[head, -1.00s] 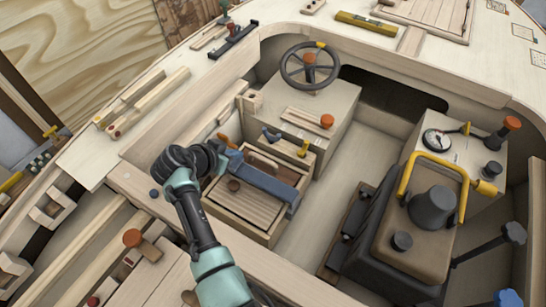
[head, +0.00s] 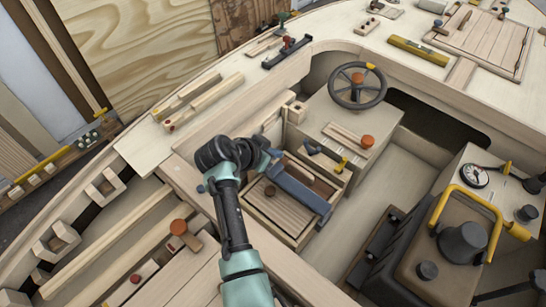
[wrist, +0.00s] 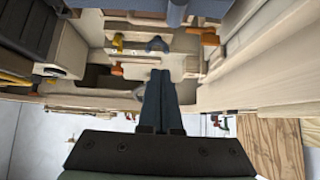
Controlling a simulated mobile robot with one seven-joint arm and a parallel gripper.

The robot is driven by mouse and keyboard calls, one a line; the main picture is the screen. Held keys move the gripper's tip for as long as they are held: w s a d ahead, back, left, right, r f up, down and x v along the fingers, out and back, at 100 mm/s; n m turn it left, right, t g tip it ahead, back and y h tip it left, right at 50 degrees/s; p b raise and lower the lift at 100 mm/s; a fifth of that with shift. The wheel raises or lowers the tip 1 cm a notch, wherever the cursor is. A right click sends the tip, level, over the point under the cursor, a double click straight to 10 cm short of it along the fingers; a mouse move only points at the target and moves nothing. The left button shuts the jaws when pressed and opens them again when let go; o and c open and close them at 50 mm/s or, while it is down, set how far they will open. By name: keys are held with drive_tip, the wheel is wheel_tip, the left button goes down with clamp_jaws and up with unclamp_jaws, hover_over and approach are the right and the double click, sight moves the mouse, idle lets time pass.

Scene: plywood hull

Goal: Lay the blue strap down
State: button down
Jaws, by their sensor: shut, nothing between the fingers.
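The blue strap (head: 300,190) is a broad flat bar lying across the slatted wooden box (head: 278,212) in the hull, sloping down to the right in the head view. A blue band at the top edge of the wrist view (wrist: 168,10) looks like part of it. My gripper (head: 268,155) is beside the strap's upper left end in the head view; whether they touch I cannot tell. In the wrist view my fingers (wrist: 160,85) are together with nothing between them. The strap's upper left end is partly hidden near my gripper.
A small blue handle (head: 312,149) and a yellow one (head: 341,164) stand at the box's far side. The steering wheel (head: 357,87) is behind them.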

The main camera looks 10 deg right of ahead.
drive_tip(key=v, duration=0.8)
drive_tip(key=shift+w+a, duration=0.25)
drive_tip(key=shift+a, duration=0.2)
drive_tip(key=shift+f, duration=0.1)
